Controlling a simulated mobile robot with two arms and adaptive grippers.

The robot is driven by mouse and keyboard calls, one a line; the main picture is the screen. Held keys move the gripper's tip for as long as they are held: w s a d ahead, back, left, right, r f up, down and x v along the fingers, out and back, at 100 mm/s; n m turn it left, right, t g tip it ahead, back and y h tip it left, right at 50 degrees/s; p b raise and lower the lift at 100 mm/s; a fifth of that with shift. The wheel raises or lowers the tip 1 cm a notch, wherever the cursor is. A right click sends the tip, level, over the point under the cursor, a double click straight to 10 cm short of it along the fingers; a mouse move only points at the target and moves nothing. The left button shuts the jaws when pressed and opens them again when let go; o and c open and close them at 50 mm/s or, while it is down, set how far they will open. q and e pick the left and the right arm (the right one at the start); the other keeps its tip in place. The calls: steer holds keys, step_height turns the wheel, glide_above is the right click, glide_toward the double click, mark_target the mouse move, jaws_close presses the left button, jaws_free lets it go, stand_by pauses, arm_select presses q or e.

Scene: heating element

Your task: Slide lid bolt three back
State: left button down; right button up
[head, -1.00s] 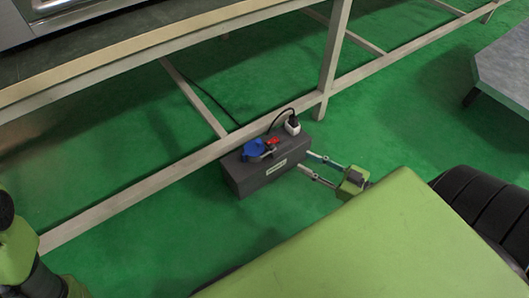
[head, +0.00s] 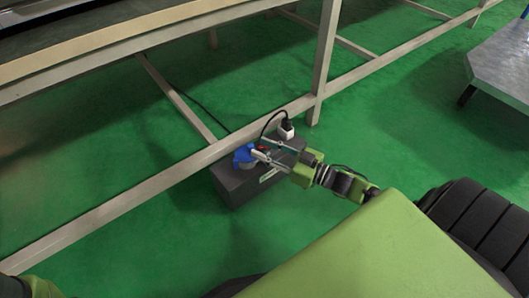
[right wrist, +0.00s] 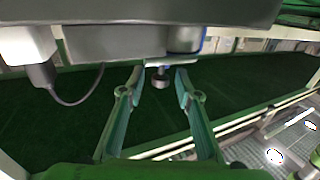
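A dark grey box (head: 236,190) with a blue round lid part (head: 244,156) on top stands on the green floor under the bench frame. My right gripper (head: 260,148) reaches over the box top from the right, its fingers pointing at the blue part. A bit of red shows by the fingertips. In the right wrist view, a small dark round bolt knob (right wrist: 160,81) lies between the two spread fingertips (right wrist: 160,74), with a gap on each side. The box (right wrist: 115,43) fills the top of that view. Which bolt is number three cannot be told.
A white plug (head: 286,130) with a black cable (head: 266,122) stands at the box's back right, close to my right gripper. The bench's beam (head: 130,202) and leg (head: 325,62) run just behind the box. Floor in front is clear.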

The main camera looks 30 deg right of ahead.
steer(key=shift+w, duration=0.1)
jaws_close()
steer(key=shift+w+d, duration=0.15)
steer(key=shift+d, duration=1.7)
jaws_free()
steer(key=v, duration=1.2)
